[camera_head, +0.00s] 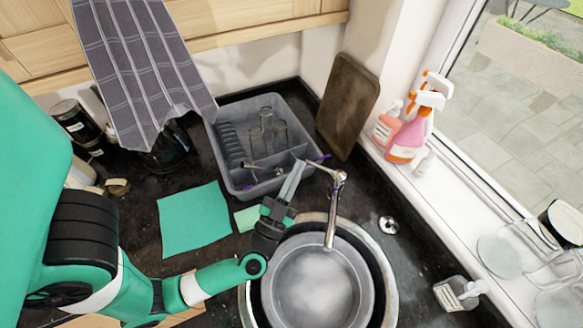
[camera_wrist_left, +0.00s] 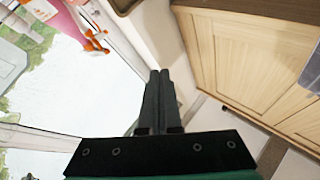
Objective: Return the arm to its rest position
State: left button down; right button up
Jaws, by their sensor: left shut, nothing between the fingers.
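My left arm comes in from the left in the head view, green and black. My left gripper (camera_head: 291,180) is above the near edge of the grey dish rack, just left of the faucet (camera_head: 335,200). Its fingers are shut with nothing between them. In the left wrist view the closed fingers (camera_wrist_left: 158,85) point toward the wall corner, between the window and the wooden cabinets. Whether the gripper touches the rack cannot be told. My right gripper is not in view.
A grey pot (camera_head: 275,285) sits in the round sink below the faucet. The grey dish rack (camera_head: 235,182) holds glasses. A green cloth (camera_head: 193,218) lies left of the sink. A cutting board (camera_head: 347,105) leans in the corner. Spray bottles (camera_head: 410,135) stand on the windowsill. A striped towel (camera_head: 140,65) hangs upper left.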

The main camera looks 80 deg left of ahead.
pick_arm(q)
jog(key=shift+s+d+r, duration=0.3)
jog(key=shift+s+d, duration=0.15)
jog(key=shift+d, duration=0.1)
jog(key=shift+s+d+r, duration=0.25)
jog(key=shift+s+d, duration=0.2)
jog(key=shift+d, duration=0.05)
